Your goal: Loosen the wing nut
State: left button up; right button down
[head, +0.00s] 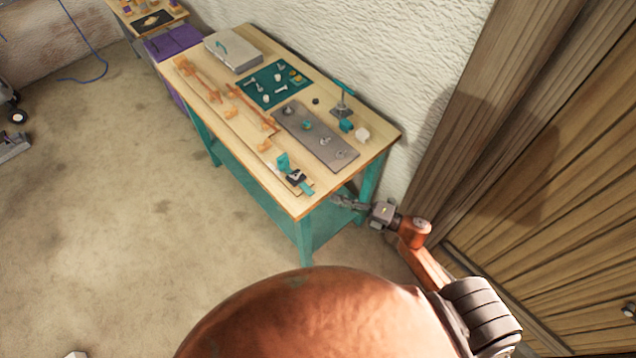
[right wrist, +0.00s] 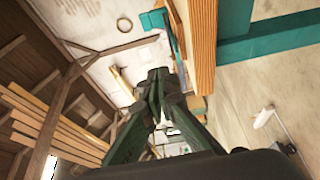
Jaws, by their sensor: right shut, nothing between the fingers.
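Small fittings sit on a grey metal plate (head: 292,122) on the workbench; one dark fitting (head: 325,141) stands near its middle. They are too small to tell which is the wing nut. My right gripper (head: 340,201) is beside the bench's near right corner, below the top and apart from the plate. In the right wrist view its fingers (right wrist: 158,78) meet at the tips, shut and empty, with the bench edge (right wrist: 202,50) just beyond. My left gripper is not in view.
The workbench (head: 225,112) has teal legs. It bears long laths (head: 237,125) with orange blocks, a grey case (head: 233,52), a teal mat (head: 262,97) with small parts, and a teal-handled tool (head: 342,103). A wall stands behind it.

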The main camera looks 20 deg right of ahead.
aim_at(308, 184)
jog(key=p+x, duration=0.1)
jog(key=x, duration=0.8)
jog(key=shift+w+a+r, duration=0.15)
jog(key=w, duration=0.3)
jog(key=shift+w+a, duration=0.1)
jog(key=shift+w, duration=0.5)
